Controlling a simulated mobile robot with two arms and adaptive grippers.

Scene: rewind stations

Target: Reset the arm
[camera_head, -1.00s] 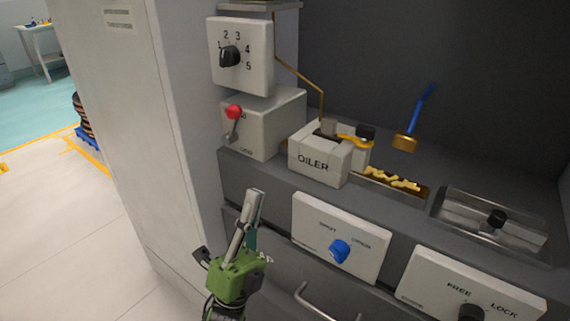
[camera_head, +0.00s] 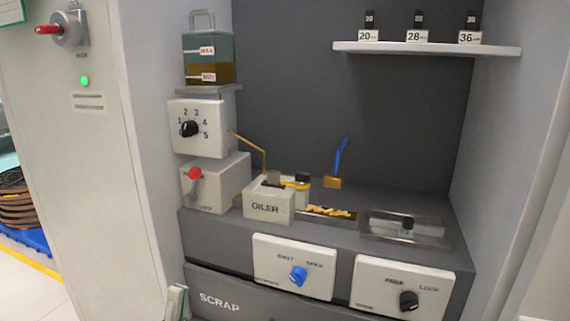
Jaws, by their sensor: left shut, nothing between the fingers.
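My left gripper (camera_head: 178,301) shows only as fingertips at the bottom edge, left of centre. The fingers are closed together and empty, in front of the SCRAP drawer (camera_head: 240,304) and apart from the controls above. The rest of that arm is below the picture. My right gripper is not in view. A lever with a red knob (camera_head: 194,174) stands on a white box at the left of the bench. A second red-handled lever (camera_head: 48,30) is on the tall cabinet, above a lit green lamp (camera_head: 85,81).
A numbered dial (camera_head: 189,129), the OILER box (camera_head: 268,205), a blue knob (camera_head: 298,275) and a black knob (camera_head: 408,300) line the station. A tank (camera_head: 208,60) stands above the dial. A shelf (camera_head: 425,48) holds labelled items.

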